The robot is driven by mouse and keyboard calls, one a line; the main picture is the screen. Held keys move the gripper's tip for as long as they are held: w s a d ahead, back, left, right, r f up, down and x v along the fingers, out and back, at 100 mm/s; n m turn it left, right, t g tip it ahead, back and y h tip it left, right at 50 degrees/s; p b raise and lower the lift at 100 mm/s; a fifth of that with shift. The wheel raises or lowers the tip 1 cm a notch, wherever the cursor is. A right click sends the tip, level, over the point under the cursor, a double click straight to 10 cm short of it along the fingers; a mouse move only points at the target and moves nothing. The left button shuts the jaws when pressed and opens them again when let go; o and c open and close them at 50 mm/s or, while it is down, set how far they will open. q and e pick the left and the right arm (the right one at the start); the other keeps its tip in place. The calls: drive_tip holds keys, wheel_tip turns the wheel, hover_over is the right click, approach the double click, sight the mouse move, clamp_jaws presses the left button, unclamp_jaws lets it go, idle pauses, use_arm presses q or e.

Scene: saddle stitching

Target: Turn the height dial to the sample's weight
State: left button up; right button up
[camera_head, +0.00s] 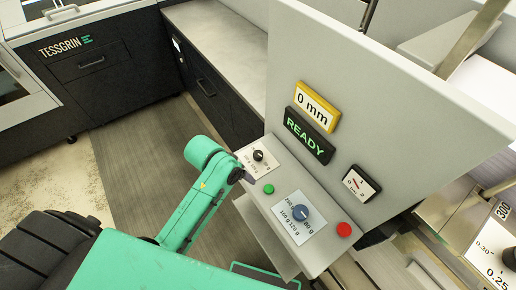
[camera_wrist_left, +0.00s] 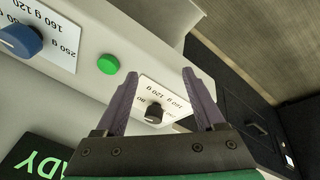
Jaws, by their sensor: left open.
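A sloped control panel holds a black dial (camera_head: 258,155) on a white label with gram markings, and a larger blue dial (camera_head: 301,213) on a similar label. I cannot tell by name which is the height dial. My left gripper (camera_head: 247,177) is at the panel's left edge, close to the black dial. In the left wrist view its open fingers (camera_wrist_left: 162,72) straddle the black dial (camera_wrist_left: 154,113), with no clear contact. The blue dial (camera_wrist_left: 20,41) is at that view's upper left. The sample is not identifiable. My right gripper is out of view.
A green button (camera_head: 268,189) lies between the dials, and a red button (camera_head: 344,229) at the panel's right. An upright wall behind carries a "0 mm" display (camera_head: 316,105), a READY display (camera_head: 309,134) and a small gauge (camera_head: 361,186). Dark cabinets (camera_head: 90,65) stand at back left.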

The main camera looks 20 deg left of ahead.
use_arm(q)
drive_tip(key=shift+n+g+h, duration=0.3)
drive_tip(key=shift+n, duration=0.4)
drive_tip(key=w+d+r, duration=0.1)
drive_tip(key=w+d, duration=0.1)
drive_tip(key=w+d+r, duration=0.1)
drive_tip(key=d+r, duration=0.1)
drive_tip(key=shift+w, duration=0.35)
drive_tip(key=w+d+r+n+g, duration=0.1)
drive_tip(key=w+d+r+n, duration=0.1)
drive_tip(key=w+r, duration=0.15)
wheel_tip(320, 180, up, 8)
drive_tip(key=n+g+y, duration=0.2)
drive_tip(key=n+y, duration=0.1)
drive_tip(key=n, duration=0.3)
hover_over(258, 154)
drive_tip(key=f, duration=0.5)
drive_tip(key=shift+s+f+p, duration=0.2)
drive_tip(key=shift+f+p, duration=0.2)
wheel_tip(258, 154, down, 3)
drive_tip(key=shift+w+r+b, duration=0.1)
drive_tip(key=shift+b, duration=0.7)
wheel_tip(258, 154, down, 4)
drive_tip(key=shift+w+f+p, duration=0.15)
drive_tip(key=shift+f+p, duration=0.05)
drive_tip(key=shift+p, duration=0.6)
drive_tip(key=shift+f, duration=0.5)
clamp_jaws()
